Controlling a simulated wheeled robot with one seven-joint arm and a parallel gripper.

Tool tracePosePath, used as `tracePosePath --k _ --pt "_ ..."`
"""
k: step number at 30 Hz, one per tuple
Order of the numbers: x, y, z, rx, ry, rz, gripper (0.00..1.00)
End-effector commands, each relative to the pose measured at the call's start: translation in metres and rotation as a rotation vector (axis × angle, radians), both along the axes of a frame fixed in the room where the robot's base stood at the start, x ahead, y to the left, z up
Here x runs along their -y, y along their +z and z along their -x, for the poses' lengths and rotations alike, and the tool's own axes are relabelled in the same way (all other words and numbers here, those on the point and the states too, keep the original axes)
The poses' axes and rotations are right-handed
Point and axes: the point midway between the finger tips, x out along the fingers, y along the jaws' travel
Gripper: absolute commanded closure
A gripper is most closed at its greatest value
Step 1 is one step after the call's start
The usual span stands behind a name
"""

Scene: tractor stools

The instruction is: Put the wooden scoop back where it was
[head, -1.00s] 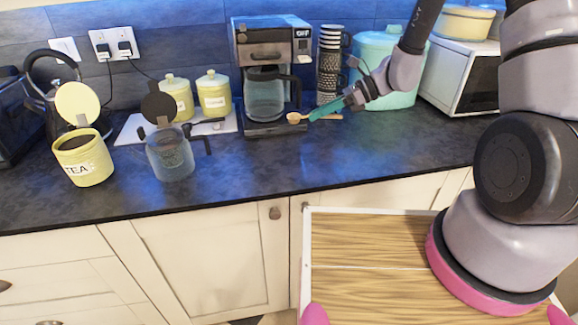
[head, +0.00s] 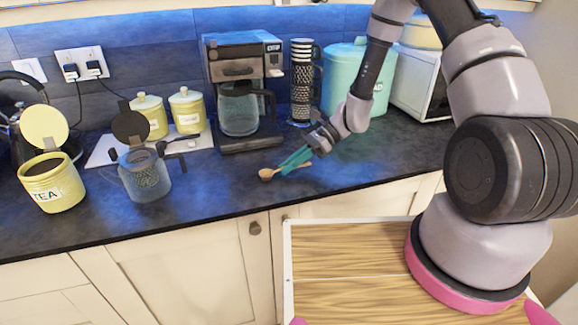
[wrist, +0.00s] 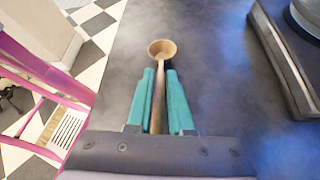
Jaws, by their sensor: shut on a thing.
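The wooden scoop (head: 266,174) is at the tips of my gripper (head: 297,159), over the dark worktop in front of the coffee maker. In the wrist view the scoop's round bowl (wrist: 162,48) points away from my gripper (wrist: 159,92), and its handle lies between the two teal fingers. The fingers are shut on the handle. I cannot tell whether the scoop touches the worktop or hangs just above it.
The coffee maker (head: 243,85) stands behind the scoop, with stacked cups (head: 302,80) and a teal canister (head: 346,80) to its right. An open TEA jar (head: 52,182) and a glass press (head: 145,178) stand at the left. The worktop's front edge is close.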

Motion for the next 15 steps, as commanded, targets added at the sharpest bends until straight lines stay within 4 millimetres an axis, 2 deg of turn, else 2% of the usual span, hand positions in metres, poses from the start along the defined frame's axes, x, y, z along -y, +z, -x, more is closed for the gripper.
tracePosePath --k 11,12,14,15 --pt "-0.0002 -0.0061 -0.0005 0.001 0.000 0.000 1.00" --pt "-0.0001 -0.0064 -0.0005 0.001 0.000 0.000 0.73" --pt "-0.0001 -0.0061 -0.0006 0.002 -0.001 0.000 0.50" --pt "-0.0001 -0.0061 -0.0006 0.001 0.000 0.000 0.50"
